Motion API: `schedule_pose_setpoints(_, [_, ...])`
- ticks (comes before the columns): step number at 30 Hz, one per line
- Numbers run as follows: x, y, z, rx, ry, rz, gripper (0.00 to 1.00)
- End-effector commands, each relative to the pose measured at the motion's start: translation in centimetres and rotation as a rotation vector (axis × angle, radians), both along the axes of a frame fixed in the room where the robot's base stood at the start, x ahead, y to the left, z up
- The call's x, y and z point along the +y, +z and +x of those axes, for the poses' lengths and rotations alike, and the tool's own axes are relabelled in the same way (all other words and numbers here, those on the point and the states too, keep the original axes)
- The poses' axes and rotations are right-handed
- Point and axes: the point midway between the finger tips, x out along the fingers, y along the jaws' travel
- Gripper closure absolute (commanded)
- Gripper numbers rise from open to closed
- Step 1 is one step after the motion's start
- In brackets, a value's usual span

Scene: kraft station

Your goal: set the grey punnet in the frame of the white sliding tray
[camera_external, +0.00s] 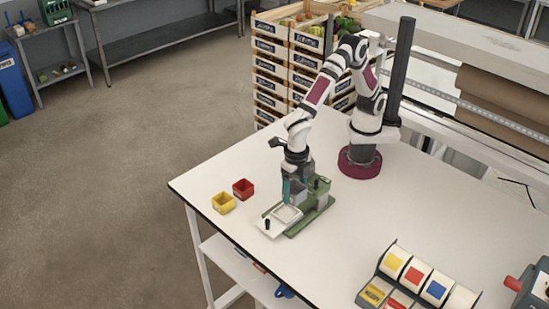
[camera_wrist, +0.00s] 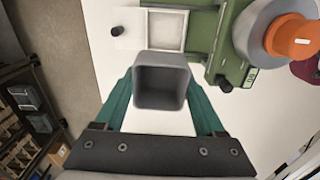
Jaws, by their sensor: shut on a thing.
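My gripper (camera_wrist: 162,106) is shut on the grey punnet (camera_wrist: 162,84), with a teal finger on each side of it. The punnet is empty and its open top faces the wrist camera. In the outside view the punnet (camera_external: 299,196) is partly hidden by my gripper (camera_external: 292,190). The white sliding tray (camera_external: 268,229) sticks out from the green machine, with a square frame and a dark knob. In the wrist view the tray's frame (camera_wrist: 184,30) lies just beyond the punnet, and its black knob (camera_wrist: 117,30) is to the left. I cannot tell the punnet's exact height.
The green machine (camera_external: 311,222) stands at the tray, with an orange and grey part (camera_wrist: 292,35) above it. A yellow punnet (camera_external: 222,204) and a red punnet (camera_external: 243,188) stand to the left. A label roll holder (camera_external: 416,279) is at the front right. The table (camera_external: 350,225) between is clear.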

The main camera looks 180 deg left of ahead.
Motion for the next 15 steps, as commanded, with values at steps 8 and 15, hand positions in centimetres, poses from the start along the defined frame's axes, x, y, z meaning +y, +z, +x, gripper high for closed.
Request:
schedule_pose_setpoints(8, [-2.1,-3.9,-3.4,-0.011,0.036,0.001,0.81])
schedule_pose_setpoints(15, [-2.1,-6.6,-3.4,-0.010,0.036,0.001,0.81])
